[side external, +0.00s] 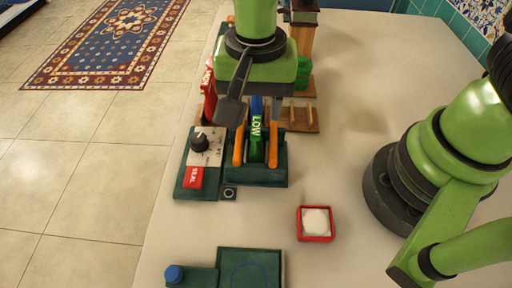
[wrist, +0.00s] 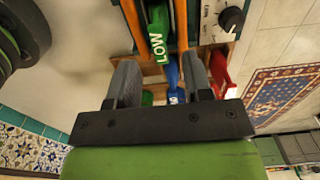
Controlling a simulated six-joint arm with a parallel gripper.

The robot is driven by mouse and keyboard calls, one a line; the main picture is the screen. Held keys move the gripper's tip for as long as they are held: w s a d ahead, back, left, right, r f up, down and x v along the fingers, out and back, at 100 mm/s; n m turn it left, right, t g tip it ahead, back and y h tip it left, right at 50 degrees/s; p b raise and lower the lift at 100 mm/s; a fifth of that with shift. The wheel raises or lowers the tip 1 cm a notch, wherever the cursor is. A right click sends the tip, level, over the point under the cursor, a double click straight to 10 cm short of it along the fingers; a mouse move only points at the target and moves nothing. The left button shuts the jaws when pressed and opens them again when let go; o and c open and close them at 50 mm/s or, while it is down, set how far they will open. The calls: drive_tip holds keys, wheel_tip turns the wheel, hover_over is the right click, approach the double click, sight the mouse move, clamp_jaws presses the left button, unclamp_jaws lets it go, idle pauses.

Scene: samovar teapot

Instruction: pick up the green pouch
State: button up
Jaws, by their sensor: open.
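A green pouch-like item (side external: 303,72) stands at the wooden rack in the side view, right of my gripper. In the wrist view, a small piece of green (wrist: 147,98) shows beside the left finger and is mostly hidden by it. My gripper (wrist: 161,60) is open, with its fingers apart and nothing seen held between them.
A red item (side external: 209,92) stands left of my gripper. A dark green fixture (side external: 267,176) has orange bars (side external: 238,146) and a green "LOW" piece (side external: 257,150). A dial panel (side external: 205,147) is beside it. A red tray (side external: 302,238) holds something white.

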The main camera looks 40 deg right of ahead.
sight(256, 126)
wheel_tip(256, 126, down, 5)
drive_tip(key=shift+s+f, duration=0.1)
clamp_jaws()
